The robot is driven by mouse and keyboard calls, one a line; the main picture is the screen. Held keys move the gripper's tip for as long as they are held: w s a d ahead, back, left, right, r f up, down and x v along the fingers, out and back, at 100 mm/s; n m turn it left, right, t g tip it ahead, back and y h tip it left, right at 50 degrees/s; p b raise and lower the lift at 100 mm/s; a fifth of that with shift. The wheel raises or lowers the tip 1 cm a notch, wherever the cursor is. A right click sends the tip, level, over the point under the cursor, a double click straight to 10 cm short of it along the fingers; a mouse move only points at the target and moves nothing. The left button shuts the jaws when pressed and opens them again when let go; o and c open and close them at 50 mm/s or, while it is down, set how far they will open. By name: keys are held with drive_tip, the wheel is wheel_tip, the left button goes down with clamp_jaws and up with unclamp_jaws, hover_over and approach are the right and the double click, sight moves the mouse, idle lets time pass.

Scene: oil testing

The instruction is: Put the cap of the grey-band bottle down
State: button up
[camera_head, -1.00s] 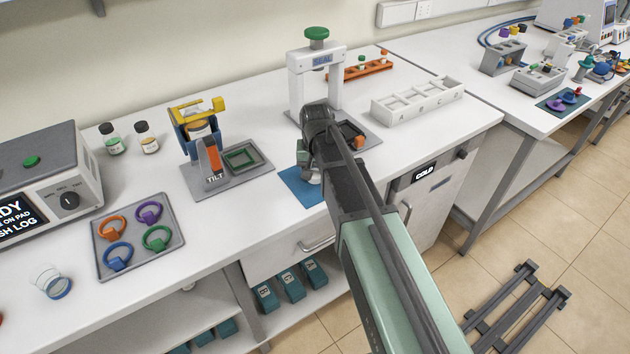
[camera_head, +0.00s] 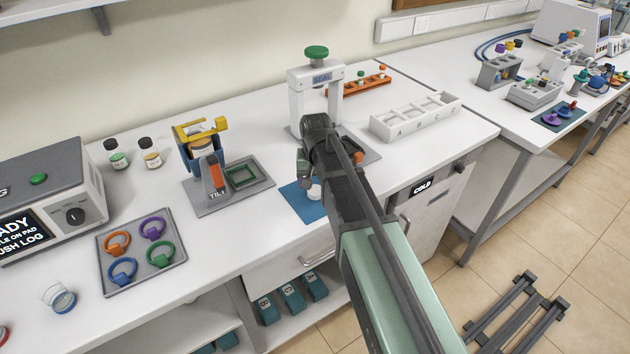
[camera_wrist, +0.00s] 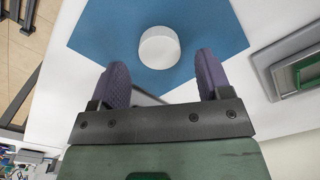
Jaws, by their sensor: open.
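A plain white round cap (camera_wrist: 160,47) lies on the blue mat (camera_wrist: 105,25) in the wrist view. The cap also shows in the head view (camera_head: 314,192), on the mat (camera_head: 298,203) near the bench's front edge. My gripper (camera_wrist: 163,72) is open, with its two purple-grey fingers spread apart and nothing between them. The cap lies ahead of the fingertips, apart from them. In the head view my arm hides part of the mat, and the fingers are hard to make out. I cannot tell which bottle bears a grey band.
A white press frame (camera_head: 296,100) stands behind my arm. Left of the mat is the tilt stand (camera_head: 197,148) with a green-lined square tray (camera_head: 262,183). Two dark-capped bottles stand further left, beyond a tray of coloured rings (camera_head: 109,257). A white rack (camera_head: 391,130) stands right.

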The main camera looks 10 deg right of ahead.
sight(316, 190)
wheel_tip(316, 190, up, 10)
drive_tip(key=p, duration=0.8)
drive_tip(key=s+f+n+b, duration=0.1)
drive_tip(key=s+n, duration=0.2)
drive_tip(key=s, duration=1.4)
drive_tip(key=shift+s, duration=0.3)
